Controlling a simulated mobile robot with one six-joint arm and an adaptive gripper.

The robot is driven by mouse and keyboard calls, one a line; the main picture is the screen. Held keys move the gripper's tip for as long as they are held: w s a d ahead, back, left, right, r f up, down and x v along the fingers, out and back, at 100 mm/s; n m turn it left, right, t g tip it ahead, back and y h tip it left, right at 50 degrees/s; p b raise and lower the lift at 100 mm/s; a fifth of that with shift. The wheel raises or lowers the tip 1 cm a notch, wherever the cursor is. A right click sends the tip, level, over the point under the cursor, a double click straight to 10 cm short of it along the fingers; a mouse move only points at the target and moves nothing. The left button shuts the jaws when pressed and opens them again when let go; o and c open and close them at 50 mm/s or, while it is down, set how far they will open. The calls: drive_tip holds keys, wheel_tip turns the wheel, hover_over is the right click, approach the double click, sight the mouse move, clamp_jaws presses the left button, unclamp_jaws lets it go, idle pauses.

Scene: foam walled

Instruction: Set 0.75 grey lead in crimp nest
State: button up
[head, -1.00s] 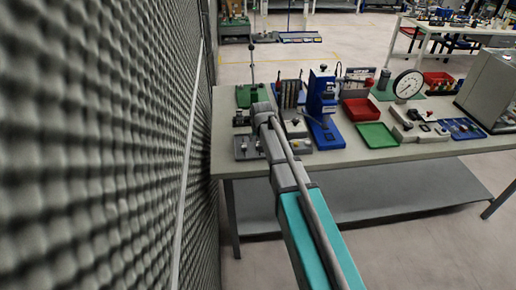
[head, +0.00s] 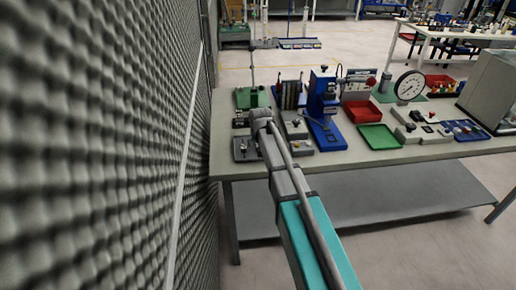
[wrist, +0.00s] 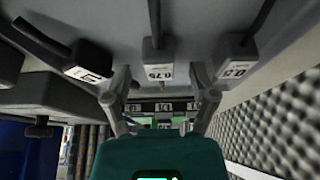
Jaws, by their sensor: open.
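In the wrist view a small light block labelled 0.75 (wrist: 158,72) has a dark lead running up from it; its label appears upside down. It lies between and just beyond the fingers of my gripper (wrist: 160,100), which is open with nothing visibly held. Similar labelled blocks with leads sit to its left (wrist: 88,72) and right (wrist: 237,70). In the head view my gripper (head: 260,116) is over the left end of the bench, largely hidden by my arm. A blue press (head: 323,95) stands to its right; I cannot make out a crimp nest.
The grey bench (head: 225,163) also carries a grey fixture plate (head: 244,150), a red bin (head: 362,111), a green tray (head: 379,137), and a round dial (head: 409,86). A foam wall (head: 90,150) rises close on the left.

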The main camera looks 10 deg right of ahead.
drive_tip(key=shift+c, duration=0.2)
clamp_jaws()
drive_tip(key=shift+r, duration=0.1)
wheel_tip(320, 180, up, 3)
drive_tip(key=p, duration=0.2)
drive_tip(key=shift+f+p, duration=0.2)
drive_tip(key=shift+p, duration=0.2)
drive_tip(key=s+d+r+p, duration=0.1)
drive_tip(key=s+r+p, duration=0.9)
drive_tip(key=s, duration=0.4)
drive_tip(key=shift+w, duration=0.1)
idle(0.4)
